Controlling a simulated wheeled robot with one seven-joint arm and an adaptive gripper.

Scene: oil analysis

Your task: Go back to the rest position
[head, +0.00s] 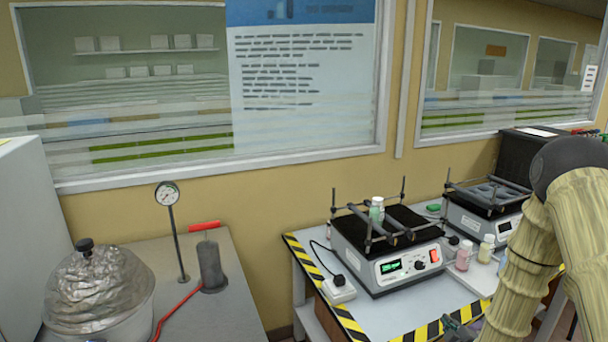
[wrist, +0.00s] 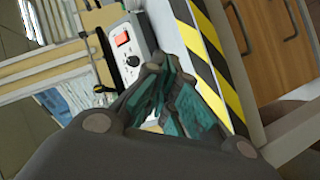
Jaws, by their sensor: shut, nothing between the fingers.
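My gripper (wrist: 165,92) fills the lower middle of the wrist view, its green-padded fingers shut with nothing between them. Behind it in that view are the striped table edge and the shaker's front panel with its red switch. In the head view, a small part of my gripper (head: 455,328) shows at the bottom, over the front edge of the table. My arm, in a ribbed tan cover, comes down the right side of the head view and hides part of the table.
A shaker (head: 385,245) holding bottles stands on the table (head: 350,308) with yellow-black edging. A second shaker (head: 485,205) stands behind at right. Small bottles (head: 463,258) stand near my arm. At left, a bench (head: 215,310) carries a foil-covered vessel (head: 100,290) and a gauge (head: 167,194).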

